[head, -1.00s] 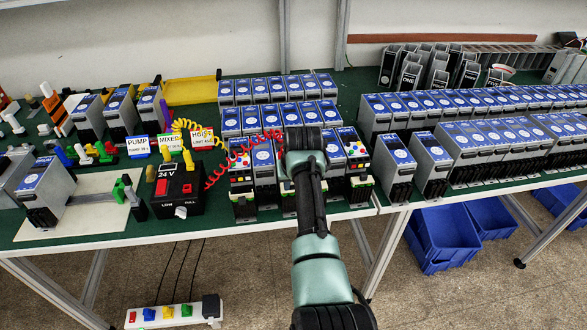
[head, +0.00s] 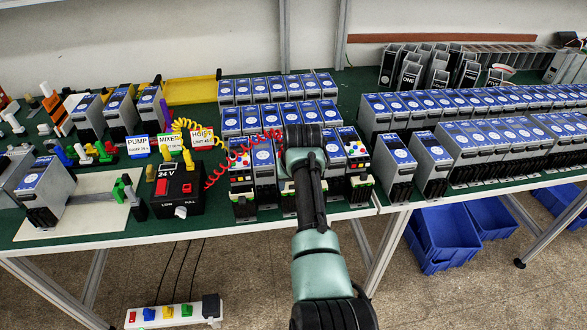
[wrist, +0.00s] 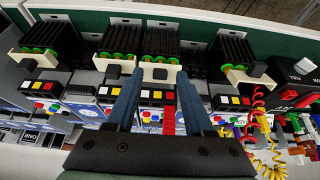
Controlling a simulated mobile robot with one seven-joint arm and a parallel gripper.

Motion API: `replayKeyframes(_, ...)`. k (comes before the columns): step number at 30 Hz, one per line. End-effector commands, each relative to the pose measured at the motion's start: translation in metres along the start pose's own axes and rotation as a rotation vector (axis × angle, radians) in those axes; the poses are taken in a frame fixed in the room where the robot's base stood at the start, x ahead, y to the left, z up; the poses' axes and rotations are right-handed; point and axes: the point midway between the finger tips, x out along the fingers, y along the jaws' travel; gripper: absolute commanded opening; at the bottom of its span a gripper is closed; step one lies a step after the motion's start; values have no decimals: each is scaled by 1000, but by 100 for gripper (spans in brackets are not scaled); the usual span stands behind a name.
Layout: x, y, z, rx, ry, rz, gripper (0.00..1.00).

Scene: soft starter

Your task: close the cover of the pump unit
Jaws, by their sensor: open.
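In the wrist view my gripper (wrist: 160,75) is open, its two blue-grey fingers pointing at a row of units with black fins and green terminals. A middle unit (wrist: 158,42) has a cream strip (wrist: 160,74) with a dark square between my fingertips; I cannot tell if they touch it. Similar cream pieces show on the left unit (wrist: 35,55) and right unit (wrist: 238,76). In the head view my arm's end hides the middle of this row (head: 265,175). A PUMP label (head: 138,145) stands to the left; which unit is the pump unit I cannot tell.
A black 24 V box (head: 178,190) with a red coiled cord (head: 215,175) stands left of the row. Blue-topped units (head: 455,145) fill the right table. Blue bins (head: 440,235) are below.

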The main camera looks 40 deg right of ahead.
Motion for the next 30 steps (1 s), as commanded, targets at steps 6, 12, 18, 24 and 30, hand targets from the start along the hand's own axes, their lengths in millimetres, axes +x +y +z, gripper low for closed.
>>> replayKeyframes(6,-11,0,-1,0,2,0,52)
replayKeyframes(12,-37,0,-1,-1,4,0,52)
replayKeyframes(18,-72,0,-1,0,4,0,52)
replayKeyframes(24,-105,0,0,0,3,0,52)
replayKeyframes(30,-126,0,0,0,0,0,52)
